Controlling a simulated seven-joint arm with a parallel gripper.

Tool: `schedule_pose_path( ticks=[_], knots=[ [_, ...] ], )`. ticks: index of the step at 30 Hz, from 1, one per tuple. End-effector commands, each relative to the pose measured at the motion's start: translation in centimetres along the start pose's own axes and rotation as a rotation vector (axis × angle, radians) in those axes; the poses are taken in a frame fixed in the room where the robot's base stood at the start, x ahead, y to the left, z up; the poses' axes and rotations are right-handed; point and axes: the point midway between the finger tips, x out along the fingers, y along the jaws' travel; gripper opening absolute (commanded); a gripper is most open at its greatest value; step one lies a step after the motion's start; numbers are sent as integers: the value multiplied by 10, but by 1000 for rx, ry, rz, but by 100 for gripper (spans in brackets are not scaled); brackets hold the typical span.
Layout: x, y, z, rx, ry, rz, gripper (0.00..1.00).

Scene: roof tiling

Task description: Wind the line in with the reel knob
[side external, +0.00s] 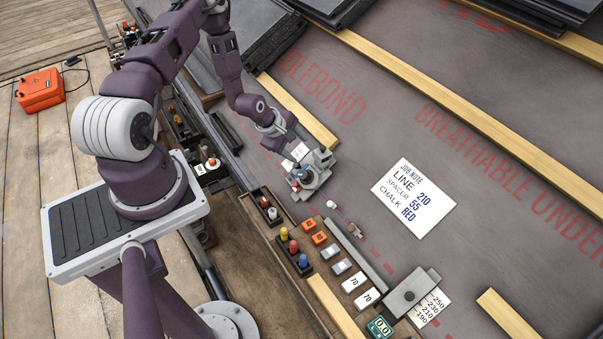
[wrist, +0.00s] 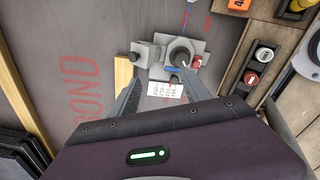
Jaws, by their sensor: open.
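The grey reel unit (side external: 312,183) sits on the dark underlay, right beside my gripper (side external: 297,160) in the side view. In the wrist view the reel unit (wrist: 160,70) lies ahead of my fingers, with a dark round knob (wrist: 181,52) on top and a small red part (wrist: 196,62) beside it. My gripper (wrist: 162,78) is open and empty. Its right fingertip is close to the knob; the left is off to the side. I cannot tell whether either touches. A thin blue line (wrist: 185,18) runs from the unit towards the top of the wrist view.
A number label (wrist: 165,90) lies by the unit. A job note (side external: 414,198) reads line 210, spacer 55, chalk red. A second grey block (side external: 410,291) stands at lower right. Trays of coloured pegs (side external: 290,248) and wooden battens (side external: 300,112) lie nearby.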

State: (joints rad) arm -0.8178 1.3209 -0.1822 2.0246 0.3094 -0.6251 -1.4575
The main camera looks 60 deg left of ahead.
Motion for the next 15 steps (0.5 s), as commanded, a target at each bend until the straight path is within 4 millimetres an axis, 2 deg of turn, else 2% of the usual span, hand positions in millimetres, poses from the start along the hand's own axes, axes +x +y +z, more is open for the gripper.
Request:
schedule_pose_path(
  ticks=[1,3,5,8,15],
  knots=[
    [17,-22,-5,-108,-11,6,55],
    [31,-40,-8,-223,-22,25,55],
    [37,-49,-9,-285,-27,37,55],
    [48,-54,-9,-323,-30,47,55],
    [93,-52,-8,-319,-30,45,55]
  ],
)
